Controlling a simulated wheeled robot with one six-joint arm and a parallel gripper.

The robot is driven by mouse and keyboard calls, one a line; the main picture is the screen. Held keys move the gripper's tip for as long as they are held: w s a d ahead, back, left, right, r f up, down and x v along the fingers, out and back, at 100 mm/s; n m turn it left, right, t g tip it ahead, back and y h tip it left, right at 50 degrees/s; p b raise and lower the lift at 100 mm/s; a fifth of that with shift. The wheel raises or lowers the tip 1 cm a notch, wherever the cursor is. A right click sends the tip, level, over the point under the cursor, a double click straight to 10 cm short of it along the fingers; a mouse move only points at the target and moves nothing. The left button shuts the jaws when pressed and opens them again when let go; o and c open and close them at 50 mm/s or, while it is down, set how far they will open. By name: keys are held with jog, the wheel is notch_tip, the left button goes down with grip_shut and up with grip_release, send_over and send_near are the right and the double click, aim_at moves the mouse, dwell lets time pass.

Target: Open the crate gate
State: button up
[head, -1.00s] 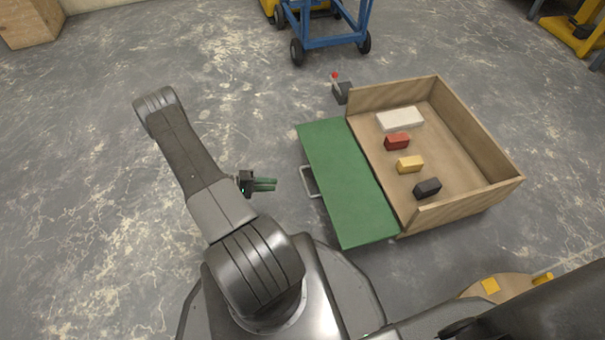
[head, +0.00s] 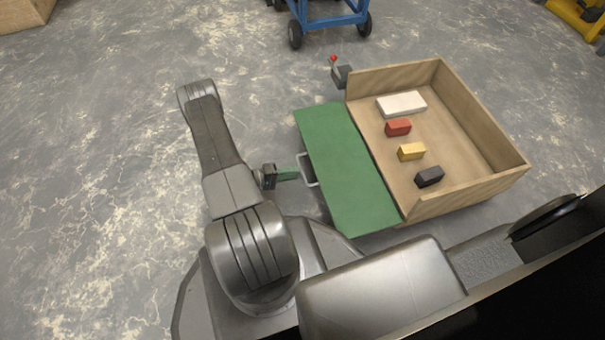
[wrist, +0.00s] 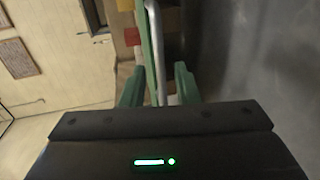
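The crate (head: 480,108) is a wooden box to the right in the head view. Its green gate (head: 350,170) leans outward and down from the crate's left side, leaving that side open. A pale metal handle (head: 308,170) sticks out from the gate's outer face; it also shows as a grey bar in the wrist view (wrist: 157,50). My gripper (head: 296,173) is at the handle, with green fingers. In the wrist view my gripper (wrist: 160,84) is open, with the handle bar and gate edge between its fingers. I cannot tell whether either finger touches them.
A white block (head: 402,104), red block (head: 398,127), yellow block (head: 411,152) and black block (head: 429,176) lie inside the crate. A grey latch-like part with a red knob (head: 340,74) stands by the crate's back left corner. A blue cart (head: 330,14) stands behind. Floor at left is clear.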

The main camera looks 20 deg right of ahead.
aim_at(302, 172)
jog(key=shift+s+d+f+b, duration=0.1)
jog(key=shift+d+f+b, duration=0.1)
jog(key=shift+d, duration=0.6)
jog(key=shift+d+f+b, duration=0.1)
jog(key=shift+d+b, duration=0.05)
jog(key=shift+d, duration=0.6)
jog(key=shift+s+d+f+b, duration=0.1)
jog(key=shift+d+f+b, duration=0.1)
jog(key=shift+d, duration=0.6)
grip_shut()
